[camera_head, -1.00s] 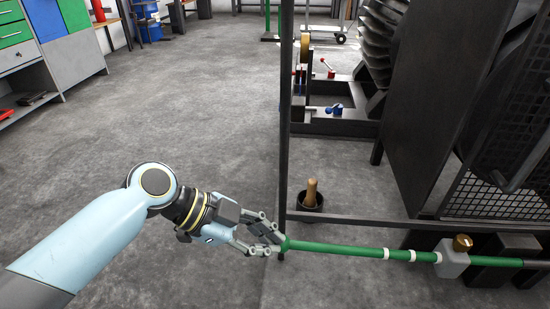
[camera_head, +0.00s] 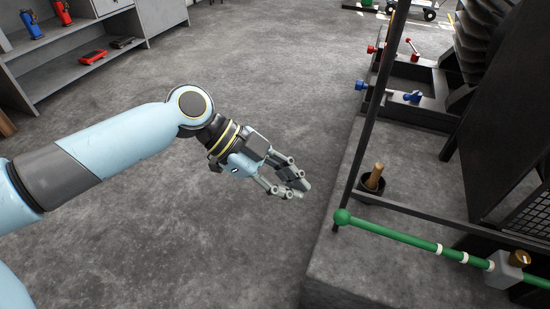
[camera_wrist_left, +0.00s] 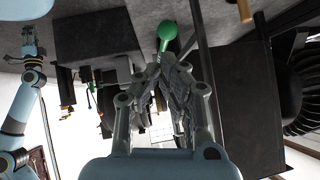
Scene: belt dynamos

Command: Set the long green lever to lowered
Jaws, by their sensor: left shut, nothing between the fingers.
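The long green lever (camera_head: 400,236) has a round knob at its left end and white bands along its rod. It runs to a grey pivot block (camera_head: 507,269) with a brass knob at the lower right. It slopes slightly down from knob to pivot in the picture. My left gripper (camera_head: 300,190) is shut and empty, left of the knob and apart from it. In the left wrist view, the green knob (camera_wrist_left: 166,31) shows just beyond the fingertips (camera_wrist_left: 160,60).
A dark post (camera_head: 378,110) stands just behind the knob, with a low rail along the machine. A black cup with a wooden handle (camera_head: 375,176) sits behind the lever. Red and blue valve handles (camera_head: 412,97) are farther back. Open floor (camera_head: 270,60) lies to the left.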

